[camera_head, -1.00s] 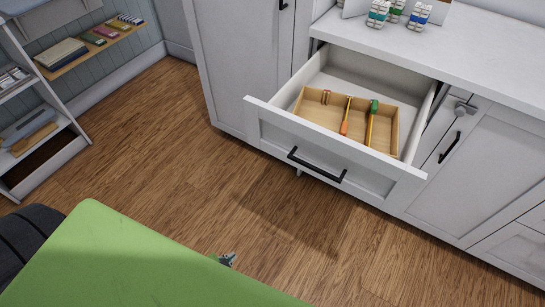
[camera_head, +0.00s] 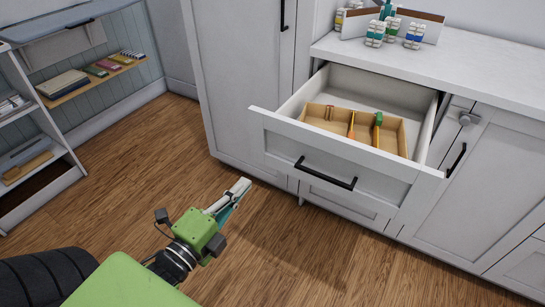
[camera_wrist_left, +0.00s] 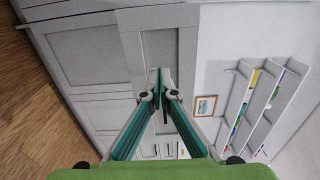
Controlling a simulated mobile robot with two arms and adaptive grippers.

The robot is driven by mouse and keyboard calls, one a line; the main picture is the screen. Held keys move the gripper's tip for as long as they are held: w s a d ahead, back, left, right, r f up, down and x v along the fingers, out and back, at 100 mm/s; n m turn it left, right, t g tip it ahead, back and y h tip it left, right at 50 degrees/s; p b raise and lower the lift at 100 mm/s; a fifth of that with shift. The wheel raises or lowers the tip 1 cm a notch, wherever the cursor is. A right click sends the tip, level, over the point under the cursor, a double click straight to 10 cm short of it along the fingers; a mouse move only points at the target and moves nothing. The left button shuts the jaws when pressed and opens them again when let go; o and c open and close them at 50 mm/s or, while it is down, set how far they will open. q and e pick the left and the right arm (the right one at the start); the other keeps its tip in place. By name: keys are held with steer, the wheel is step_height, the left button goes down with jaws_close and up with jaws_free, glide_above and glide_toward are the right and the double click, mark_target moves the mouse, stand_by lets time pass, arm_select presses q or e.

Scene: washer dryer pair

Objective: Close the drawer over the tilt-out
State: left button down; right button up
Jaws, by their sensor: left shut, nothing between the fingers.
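The white drawer (camera_head: 280,131) with a black bar handle (camera_head: 327,174) stands pulled out from the cabinet under the counter. A wooden tray (camera_head: 316,113) lies inside it with an orange-handled tool (camera_head: 351,126) and a green-ended tool (camera_head: 377,128). Below the drawer is a closed lower front panel (camera_head: 347,199), partly hidden by the drawer front. My left gripper (camera_head: 241,190) is shut and empty, in front of and left of the drawer, apart from it. In the left wrist view its fingertips (camera_wrist_left: 159,75) meet, with grey-white cabinet fronts beyond. My right gripper is not seen.
A shelf unit (camera_head: 40,140) stands at the far left. The wooden floor (camera_head: 300,240) in front is clear.

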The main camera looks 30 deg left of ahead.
arm_select(q)
glide_toward(277, 147)
steer(key=w, duration=0.5)
steer(key=shift+w+d, duration=0.1)
steer(key=shift+w, duration=0.85)
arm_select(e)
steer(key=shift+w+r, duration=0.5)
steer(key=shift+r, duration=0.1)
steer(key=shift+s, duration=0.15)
arm_select(q)
steer(key=shift+w, duration=0.2)
